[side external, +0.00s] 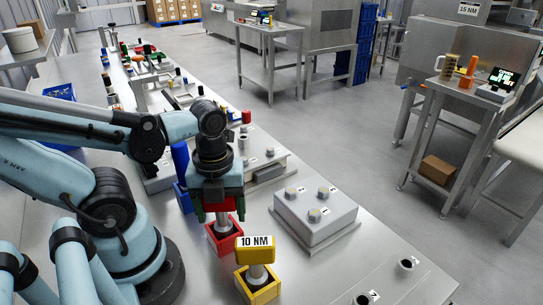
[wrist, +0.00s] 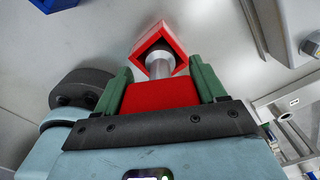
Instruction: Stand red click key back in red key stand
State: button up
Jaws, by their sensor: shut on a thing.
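My gripper (side external: 220,205) has its green fingers closed on the red head of the red click key (wrist: 160,95). The key hangs upright below my gripper, its grey shaft pointing down. The red key stand (side external: 226,244) is an open square box on the bench, directly under my gripper. In the wrist view the stand (wrist: 178,35) shows as a tilted red square, with the shaft's lower end overlapping its opening. The shaft appears to reach into the stand's mouth; how deep it sits, and whether it touches the inside, is hidden.
A yellow key marked 10 NM (side external: 254,242) stands in a yellow stand (side external: 259,289) close in front. A blue stand (side external: 183,198) is just behind. A grey block with round studs (side external: 314,213) lies to the right. More fixtures and tools fill the bench's far end.

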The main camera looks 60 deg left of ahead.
jog(key=shift+f, duration=0.1)
dwell(0.3)
jog(key=o, duration=1.3)
notch_tip(320, 180, up, 12)
jog(key=shift+f, duration=0.25)
jog(key=shift+w+r, duration=0.1)
jog(key=shift+r, duration=0.15)
jog(key=w+f+n+t, duration=0.2)
jog(key=w+n, duration=0.3)
jog(key=n, duration=0.7)
jog(key=w+f+n+t, duration=0.2)
jog(key=w+n+t, duration=0.3)
jog(key=n, duration=0.7)
jog(key=shift+w+f, duration=0.3)
jog(key=shift+w, duration=0.25)
